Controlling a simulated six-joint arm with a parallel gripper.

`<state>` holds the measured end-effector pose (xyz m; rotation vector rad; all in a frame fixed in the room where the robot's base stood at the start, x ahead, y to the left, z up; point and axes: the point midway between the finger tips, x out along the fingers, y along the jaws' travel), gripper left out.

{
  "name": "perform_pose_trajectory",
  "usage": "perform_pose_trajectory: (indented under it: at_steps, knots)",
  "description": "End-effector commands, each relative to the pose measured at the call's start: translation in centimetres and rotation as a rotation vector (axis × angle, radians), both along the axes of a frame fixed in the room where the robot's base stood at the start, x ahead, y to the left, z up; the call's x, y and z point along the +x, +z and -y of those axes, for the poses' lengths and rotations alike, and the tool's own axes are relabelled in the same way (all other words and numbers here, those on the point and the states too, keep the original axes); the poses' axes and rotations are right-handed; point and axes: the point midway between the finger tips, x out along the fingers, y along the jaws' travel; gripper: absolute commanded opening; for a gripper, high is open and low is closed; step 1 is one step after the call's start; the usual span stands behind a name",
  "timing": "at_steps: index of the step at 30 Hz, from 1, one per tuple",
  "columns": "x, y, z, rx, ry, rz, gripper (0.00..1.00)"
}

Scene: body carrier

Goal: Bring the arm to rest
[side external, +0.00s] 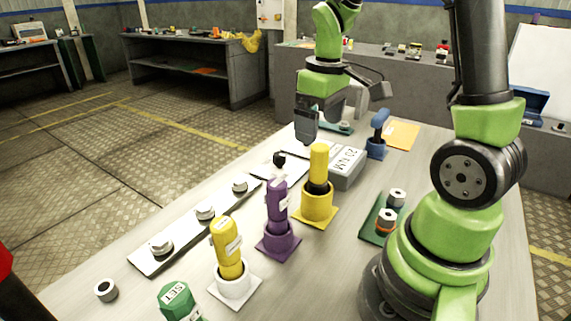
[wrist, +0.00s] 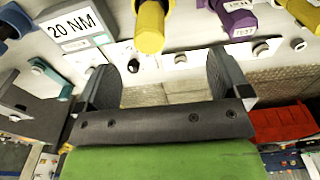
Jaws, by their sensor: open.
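My green and grey arm reaches over the table from the right. My gripper (side external: 306,128) hangs above the far half of the table in the side view, behind the yellow tool (side external: 318,165) and near the grey box marked 20 NM (side external: 347,168). In the wrist view my gripper (wrist: 160,65) has its two fingers wide apart, with nothing held between them. The yellow tool (wrist: 150,28) and the 20 NM box (wrist: 75,25) lie beyond the fingers there. In the side view the fingertips overlap the table items, so their exact height is unclear.
A purple tool (side external: 277,205), a yellow tool in a white holder (side external: 226,250) and a green tool (side external: 178,300) stand along the table. A plate with metal nuts (side external: 200,222) lies left of them. A green tray (side external: 378,222) holds nuts beside my base. A blue tool (side external: 377,135) stands behind.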

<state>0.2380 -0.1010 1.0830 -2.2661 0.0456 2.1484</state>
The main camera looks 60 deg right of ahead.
Motion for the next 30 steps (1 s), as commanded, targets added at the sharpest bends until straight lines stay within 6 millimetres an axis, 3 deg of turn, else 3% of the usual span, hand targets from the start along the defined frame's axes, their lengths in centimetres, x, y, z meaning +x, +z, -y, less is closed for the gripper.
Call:
perform_pose_trajectory:
  at_steps: [5,9,15,21,30]
  knots:
    - [-1.5,4.9,-4.5,0.012,-0.088,0.181,0.94]
    - [-3.9,7.9,-8.1,0.076,-0.169,0.330,0.94]
    - [-7.5,9.9,-11.5,0.205,-0.254,0.482,0.94]
    - [-9.3,10.3,-12.8,0.283,-0.293,0.539,0.94]
    - [-9.4,10.3,-12.9,0.290,-0.297,0.542,0.94]
